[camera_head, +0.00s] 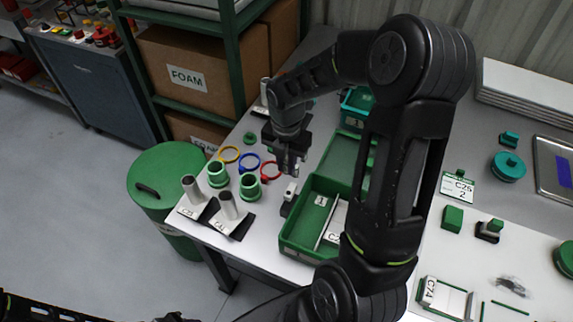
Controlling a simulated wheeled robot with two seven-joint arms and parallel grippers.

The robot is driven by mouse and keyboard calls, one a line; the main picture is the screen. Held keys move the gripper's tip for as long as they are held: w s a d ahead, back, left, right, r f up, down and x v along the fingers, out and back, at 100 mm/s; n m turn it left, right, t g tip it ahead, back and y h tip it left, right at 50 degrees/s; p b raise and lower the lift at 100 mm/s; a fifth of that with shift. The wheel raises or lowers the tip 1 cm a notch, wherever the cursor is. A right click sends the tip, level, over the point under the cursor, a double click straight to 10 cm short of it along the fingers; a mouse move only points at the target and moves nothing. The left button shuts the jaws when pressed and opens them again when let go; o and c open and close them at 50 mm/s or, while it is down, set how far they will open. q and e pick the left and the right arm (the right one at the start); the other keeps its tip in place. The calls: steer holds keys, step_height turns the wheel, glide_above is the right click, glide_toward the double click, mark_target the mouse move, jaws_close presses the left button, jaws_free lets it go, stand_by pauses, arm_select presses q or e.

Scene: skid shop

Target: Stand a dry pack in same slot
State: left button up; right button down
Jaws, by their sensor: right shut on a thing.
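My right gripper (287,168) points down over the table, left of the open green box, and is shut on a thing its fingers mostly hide. A small grey and white piece (290,190) shows just below the fingertips; I cannot tell whether it is in the grip or stands on the table. The green box (288,240) has a divider and a small label marked 1. A white labelled piece (335,237) is in its right part, partly hidden by my arm. I cannot tell which thing is a dry pack.
Yellow, blue and red rings (250,160), green cups (250,186) and two grey tubes on dark, labelled bases (228,206) stand left of the gripper. A green drum (165,175) stands beside the table. My right arm covers much of the table's middle.

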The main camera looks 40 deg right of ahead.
stand_by(0.3)
steer(key=w+a+r+m, duration=0.4)
steer(key=a+m, duration=0.3)
steer(key=m, duration=0.4)
steer(key=w+a+r+m, duration=0.3)
steer(key=w+a+m, duration=0.3)
steer(key=m, duration=0.6)
steer(key=shift+w+a+r, duration=0.35)
steer(key=shift+a+r, duration=0.05)
steer(key=shift+a, duration=0.85)
